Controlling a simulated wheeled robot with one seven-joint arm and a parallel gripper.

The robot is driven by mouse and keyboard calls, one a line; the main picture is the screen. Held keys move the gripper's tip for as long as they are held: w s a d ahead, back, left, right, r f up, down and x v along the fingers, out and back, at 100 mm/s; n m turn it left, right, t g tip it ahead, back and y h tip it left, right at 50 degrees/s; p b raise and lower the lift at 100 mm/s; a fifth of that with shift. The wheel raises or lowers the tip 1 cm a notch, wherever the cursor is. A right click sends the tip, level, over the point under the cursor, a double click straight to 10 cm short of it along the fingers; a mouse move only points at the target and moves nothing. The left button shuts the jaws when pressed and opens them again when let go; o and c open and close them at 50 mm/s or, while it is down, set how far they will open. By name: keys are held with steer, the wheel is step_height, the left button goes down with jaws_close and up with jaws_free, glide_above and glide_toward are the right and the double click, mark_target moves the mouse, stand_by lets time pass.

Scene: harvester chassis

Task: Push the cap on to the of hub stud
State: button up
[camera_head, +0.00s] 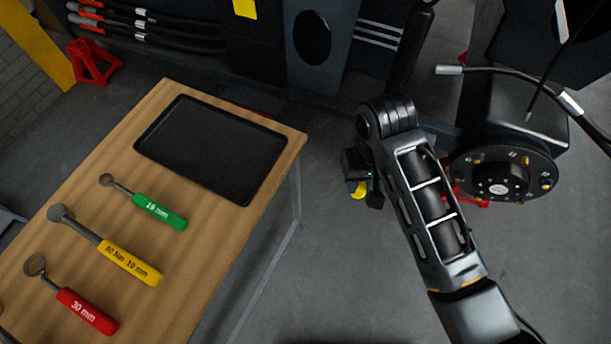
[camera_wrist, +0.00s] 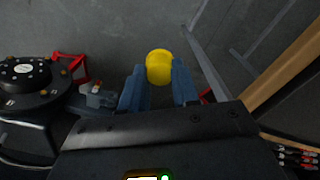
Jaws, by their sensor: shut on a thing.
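My gripper (camera_wrist: 160,85) is shut on a yellow cap (camera_wrist: 159,66), which sits between the blue fingertips in the wrist view. In the head view the cap (camera_head: 359,190) shows beside my wrist, in the air between the table and the hub. The round dark hub (camera_head: 503,177) is at the right in the head view, with several brass-coloured studs around its face. The hub also shows at the left in the wrist view (camera_wrist: 30,75), apart from the cap.
A wooden table (camera_head: 223,110) stands at the left, with a black tray (camera_head: 210,148), a green-handled wrench (camera_head: 159,212), a yellow-handled wrench (camera_head: 130,262) and a red-handled wrench (camera_head: 87,311). Cables hang near the hub. Red stands are on the floor. The floor between table and hub is open.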

steer(key=w+d+f+m, duration=0.1)
steer(key=d, duration=0.9)
steer(key=shift+w+d+f+m, duration=0.25)
steer(key=shift+d+f+m, duration=0.1)
steer(key=shift+d+m, duration=0.05)
